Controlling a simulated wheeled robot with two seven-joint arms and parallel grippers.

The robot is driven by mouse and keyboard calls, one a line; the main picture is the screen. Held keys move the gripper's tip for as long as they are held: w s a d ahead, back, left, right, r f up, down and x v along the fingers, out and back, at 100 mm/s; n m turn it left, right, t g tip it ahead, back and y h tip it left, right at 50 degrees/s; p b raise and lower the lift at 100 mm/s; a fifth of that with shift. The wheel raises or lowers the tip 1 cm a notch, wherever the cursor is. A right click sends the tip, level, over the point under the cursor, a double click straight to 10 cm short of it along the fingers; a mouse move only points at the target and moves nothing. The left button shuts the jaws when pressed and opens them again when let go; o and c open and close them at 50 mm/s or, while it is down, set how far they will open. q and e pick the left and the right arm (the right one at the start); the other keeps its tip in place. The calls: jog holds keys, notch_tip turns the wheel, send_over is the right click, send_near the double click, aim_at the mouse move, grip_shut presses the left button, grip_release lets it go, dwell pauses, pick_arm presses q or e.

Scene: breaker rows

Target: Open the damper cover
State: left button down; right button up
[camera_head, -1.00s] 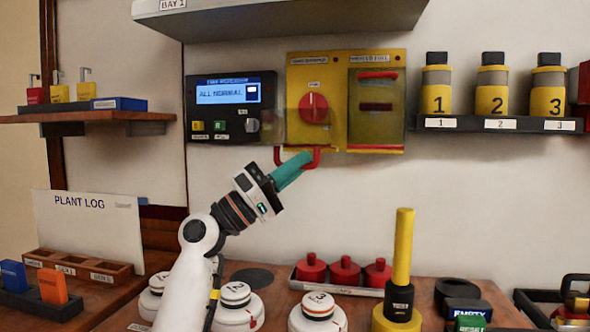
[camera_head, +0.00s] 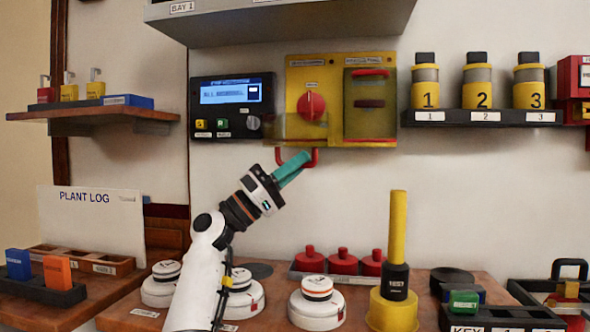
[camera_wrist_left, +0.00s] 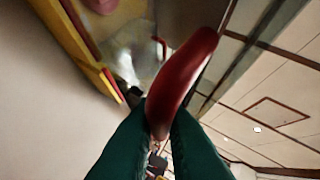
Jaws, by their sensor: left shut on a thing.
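A yellow panel (camera_head: 294,75) on the wall carries a red rotary knob (camera_head: 311,105). A see-through cover (camera_head: 285,128) shows around and below the knob, with a red handle (camera_head: 309,158) at its lower edge. My left gripper (camera_head: 292,169) reaches up from below, its green fingers at the handle. In the left wrist view the fingers (camera_wrist_left: 160,128) are closed on the red handle (camera_wrist_left: 182,75), with the yellow panel edge (camera_wrist_left: 75,50) to the upper left. I cannot tell the cover's exact angle. My right gripper is not in view.
A dark-olive cover with a red handle (camera_head: 370,72) is on the panel's right half. A display unit (camera_head: 232,108) is to the left. A shelf (camera_head: 480,118) with numbered canisters is to the right. A tall yellow post (camera_head: 397,225) stands on the bench below.

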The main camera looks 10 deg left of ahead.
pick_arm(q)
jog(key=shift+w+a, duration=0.1)
dwell(0.3)
jog(key=c, duration=1.9)
grip_release()
jog(key=o, duration=0.4)
jog(key=shift+w+f, duration=0.1)
jog(key=shift+w, duration=0.05)
